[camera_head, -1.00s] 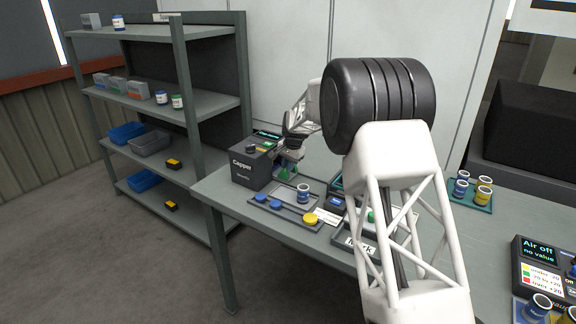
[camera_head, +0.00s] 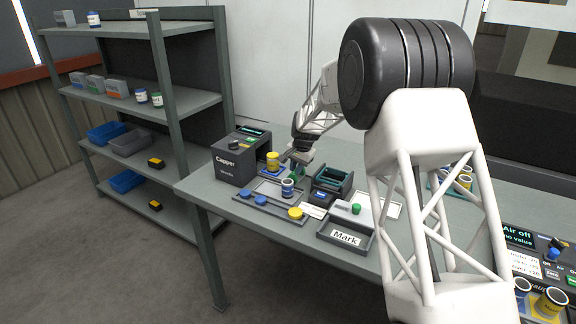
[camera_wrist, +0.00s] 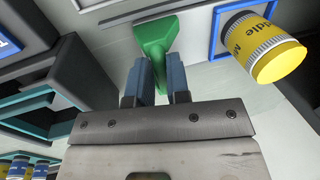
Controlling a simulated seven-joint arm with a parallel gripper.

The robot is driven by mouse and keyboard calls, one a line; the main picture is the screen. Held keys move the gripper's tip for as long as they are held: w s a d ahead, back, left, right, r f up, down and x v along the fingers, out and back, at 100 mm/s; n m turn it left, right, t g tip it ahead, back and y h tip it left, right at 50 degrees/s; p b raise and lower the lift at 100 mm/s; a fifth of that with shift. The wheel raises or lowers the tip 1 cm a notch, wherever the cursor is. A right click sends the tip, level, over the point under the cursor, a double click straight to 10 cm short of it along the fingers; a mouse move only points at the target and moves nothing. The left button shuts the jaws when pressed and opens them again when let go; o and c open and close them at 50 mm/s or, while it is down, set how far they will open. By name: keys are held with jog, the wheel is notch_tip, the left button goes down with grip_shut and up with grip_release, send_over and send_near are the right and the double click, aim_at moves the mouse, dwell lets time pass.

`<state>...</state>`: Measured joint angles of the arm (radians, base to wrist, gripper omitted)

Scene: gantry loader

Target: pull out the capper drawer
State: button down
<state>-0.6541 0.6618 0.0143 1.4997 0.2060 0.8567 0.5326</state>
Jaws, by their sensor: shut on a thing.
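The dark capper (camera_head: 233,165) stands at the left end of the bench. A yellow jar (camera_head: 272,161) stands outside it, at its right side. In the wrist view this jar (camera_wrist: 265,48) stands on a blue-outlined square on a pale plate, which looks like the drawer (camera_wrist: 200,62). A green handle (camera_wrist: 152,40) is between the fingers of my gripper (camera_wrist: 154,78), which is shut on it.
A tray (camera_head: 270,205) with blue and yellow caps and a blue jar (camera_head: 287,188) lies in front of my gripper. A dark open-topped device (camera_head: 331,181) stands close on the right, with a Mark tray (camera_head: 346,238) nearer. A shelf rack (camera_head: 165,103) stands at left.

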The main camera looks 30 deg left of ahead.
jog(key=shift+w+d, duration=0.1)
jog(key=shift+d, duration=1.6)
jog(key=c, duration=1.1)
grip_release()
jog(key=shift+r, duration=0.15)
notch_tip(320, 180, up, 7)
jog(key=d, duration=0.1)
jog(key=shift+d+r, duration=0.2)
jog(key=shift+d, duration=0.1)
